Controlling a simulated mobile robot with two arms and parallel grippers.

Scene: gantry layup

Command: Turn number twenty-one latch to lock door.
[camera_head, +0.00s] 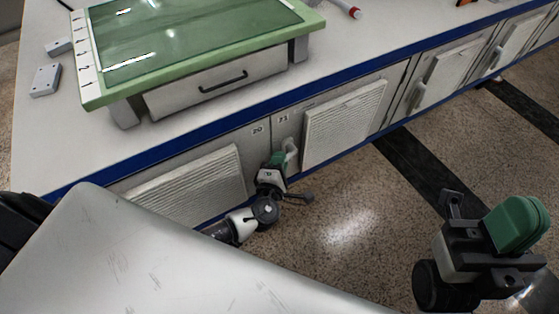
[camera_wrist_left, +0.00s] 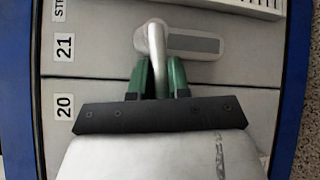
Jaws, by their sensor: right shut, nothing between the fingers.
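The number twenty-one latch (camera_wrist_left: 158,40) is a pale handle on a rounded plate beside the "21" label (camera_wrist_left: 64,47). In the head view the latch (camera_head: 291,150) sits at the left edge of the door with the ribbed panel (camera_head: 345,122). My left gripper (camera_head: 277,160) is at the latch. The handle's end is hidden by the gripper. My right gripper (camera_head: 517,222) is shut and empty, out over the floor at the lower right.
Door 20 (camera_head: 190,185) is left of the latch, in the same cabinet front. The white countertop (camera_head: 60,135) with a blue edge overhangs above and carries a green-framed table (camera_head: 200,40) with a drawer. Further doors with handles (camera_head: 419,95) run right. The speckled floor is open.

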